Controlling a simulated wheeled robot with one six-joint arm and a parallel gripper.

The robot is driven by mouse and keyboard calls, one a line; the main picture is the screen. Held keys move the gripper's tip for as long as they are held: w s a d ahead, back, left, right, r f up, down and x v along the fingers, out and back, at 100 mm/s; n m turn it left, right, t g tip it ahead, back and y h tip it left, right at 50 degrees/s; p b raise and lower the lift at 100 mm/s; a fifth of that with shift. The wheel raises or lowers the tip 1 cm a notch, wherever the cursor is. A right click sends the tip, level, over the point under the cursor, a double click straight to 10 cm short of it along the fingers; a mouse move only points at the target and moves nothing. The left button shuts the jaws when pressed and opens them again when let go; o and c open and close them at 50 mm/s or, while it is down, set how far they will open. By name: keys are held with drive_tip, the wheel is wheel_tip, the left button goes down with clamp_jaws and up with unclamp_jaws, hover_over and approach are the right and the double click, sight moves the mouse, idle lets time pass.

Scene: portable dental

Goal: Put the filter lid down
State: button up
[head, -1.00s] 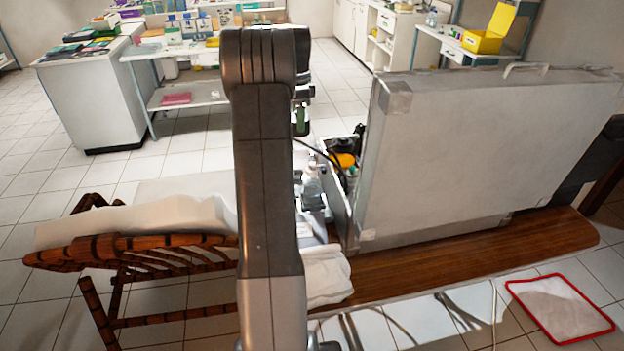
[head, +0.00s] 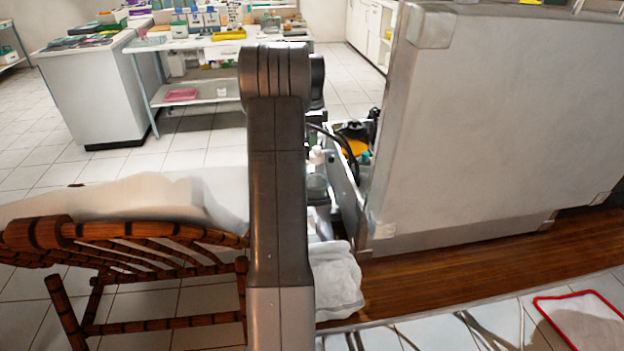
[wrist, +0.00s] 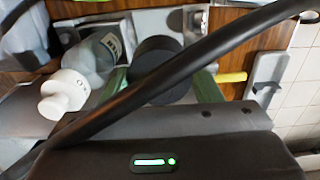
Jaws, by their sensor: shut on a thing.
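In the wrist view a dark round lid (wrist: 157,62), which I take for the filter lid, sits between the two green fingers of my gripper (wrist: 160,85). The gripper is shut on it. A thick black cable crosses in front and hides part of the lid and fingers. Beneath and beyond the lid are grey surfaces and brown wood. I cannot tell if the lid touches anything below. In the head view my own arm stands in the middle and hides the gripper and the lid.
A white knobbed fitting (wrist: 66,92) lies left of the lid, a yellow rod (wrist: 232,77) right. The large grey case (head: 500,120) stands upright on a wooden bench (head: 440,277). A rattan chair (head: 130,250) stands left; a red-edged mat (head: 588,318) lies right.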

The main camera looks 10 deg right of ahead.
wheel_tip(320, 180, down, 9)
drive_tip(key=shift+f+b, duration=0.15)
drive_tip(key=shift+b, duration=0.35)
drive_tip(key=shift+f, duration=0.15)
drive_tip(key=o, duration=1)
drive_tip(key=shift+c, duration=0.2)
wheel_tip(320, 180, up, 12)
drive_tip(key=shift+r+p, duration=0.2)
drive_tip(key=shift+p, duration=0.55)
